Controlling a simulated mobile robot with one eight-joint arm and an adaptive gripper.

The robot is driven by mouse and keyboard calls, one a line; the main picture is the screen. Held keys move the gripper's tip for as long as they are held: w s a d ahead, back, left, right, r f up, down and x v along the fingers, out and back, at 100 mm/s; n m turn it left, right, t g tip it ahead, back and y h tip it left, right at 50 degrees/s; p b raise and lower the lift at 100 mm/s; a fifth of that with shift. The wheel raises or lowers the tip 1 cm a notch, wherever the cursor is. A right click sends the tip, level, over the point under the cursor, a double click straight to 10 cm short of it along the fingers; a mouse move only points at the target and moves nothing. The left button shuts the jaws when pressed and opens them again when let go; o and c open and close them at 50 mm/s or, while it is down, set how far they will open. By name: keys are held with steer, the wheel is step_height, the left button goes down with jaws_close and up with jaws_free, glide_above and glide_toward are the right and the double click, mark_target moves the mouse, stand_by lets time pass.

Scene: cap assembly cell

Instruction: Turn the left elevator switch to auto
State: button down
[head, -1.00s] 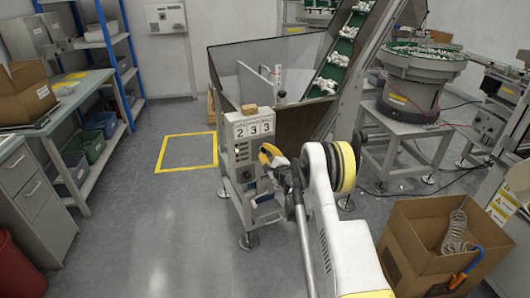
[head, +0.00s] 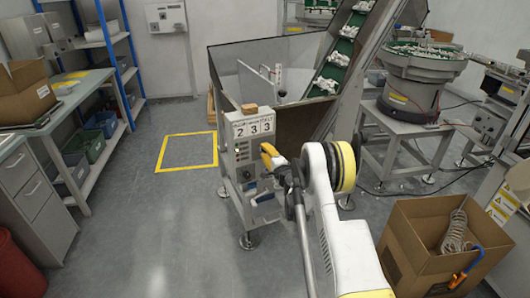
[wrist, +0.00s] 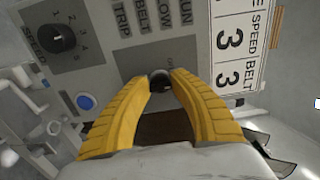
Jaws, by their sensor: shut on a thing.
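The elevator's control panel (head: 243,158) faces me on the front of the hopper stand. In the wrist view, a small black switch knob (wrist: 159,76) sits on a dark grey plate (wrist: 140,60). My gripper (wrist: 160,82) has its two yellow fingertips closed on either side of this knob. In the head view my gripper (head: 270,153) reaches the panel from the right and hides part of it. The lettering by the knob is mostly hidden, so its setting cannot be read.
A numbered speed dial (wrist: 58,38) and a blue button (wrist: 86,102) lie left of the knob. A "2 3 3" sign (head: 253,127) tops the panel. The hopper (head: 270,75) stands behind. A cardboard box (head: 425,245) is at right. Floor at left is free.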

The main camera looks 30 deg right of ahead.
steer(key=c, duration=1.1)
jaws_free()
steer(key=shift+s, duration=0.1)
steer(key=s, duration=0.7)
steer(key=shift+s+a, duration=0.15)
